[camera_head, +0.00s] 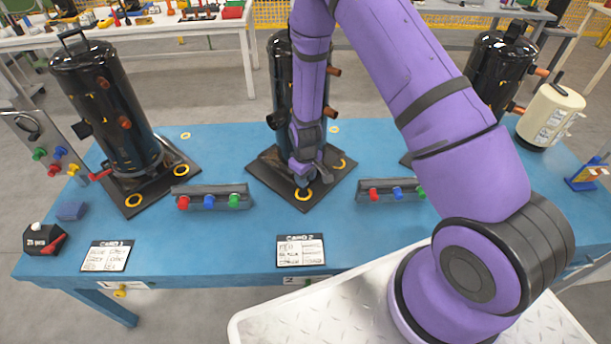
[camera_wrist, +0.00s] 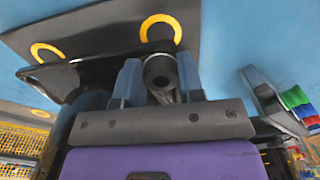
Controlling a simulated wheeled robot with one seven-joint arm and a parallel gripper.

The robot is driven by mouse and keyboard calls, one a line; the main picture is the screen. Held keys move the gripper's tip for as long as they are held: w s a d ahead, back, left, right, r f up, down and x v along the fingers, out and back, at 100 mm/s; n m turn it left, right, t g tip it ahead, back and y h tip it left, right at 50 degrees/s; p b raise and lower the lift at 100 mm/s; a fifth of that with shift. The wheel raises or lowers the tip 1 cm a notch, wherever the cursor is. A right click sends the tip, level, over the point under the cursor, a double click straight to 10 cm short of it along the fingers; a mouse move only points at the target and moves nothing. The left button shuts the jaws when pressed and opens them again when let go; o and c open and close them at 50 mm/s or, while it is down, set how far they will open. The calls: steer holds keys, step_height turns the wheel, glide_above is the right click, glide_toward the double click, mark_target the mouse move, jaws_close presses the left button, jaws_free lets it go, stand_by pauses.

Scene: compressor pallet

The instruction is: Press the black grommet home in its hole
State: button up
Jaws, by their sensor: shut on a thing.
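My gripper (camera_head: 303,172) points down over the front corner of the middle compressor's dark base plate (camera_head: 265,172). In the wrist view my gripper (camera_wrist: 159,75) is shut on a dark round piece with a hole in its end, which looks like the black grommet (camera_wrist: 159,70). A yellow ring (camera_head: 303,195) marks the plate's front corner, just below the gripper; it also shows in the wrist view (camera_wrist: 176,29), just beyond the held piece. The hole inside that ring is partly hidden, and I cannot tell whether the grommet touches the plate.
The black middle compressor (camera_head: 284,95) stands close behind the gripper. A rack with coloured knobs (camera_head: 212,195) is left of the plate, and another rack (camera_head: 390,190) is right. A card (camera_head: 300,250) lies in front. The blue table (camera_head: 200,240) is clear between them.

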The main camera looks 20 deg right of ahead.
steer(key=shift+f, duration=0.55)
steer(key=o, duration=1)
step_height(320, 180, up, 11)
steer(key=shift+f, duration=0.15)
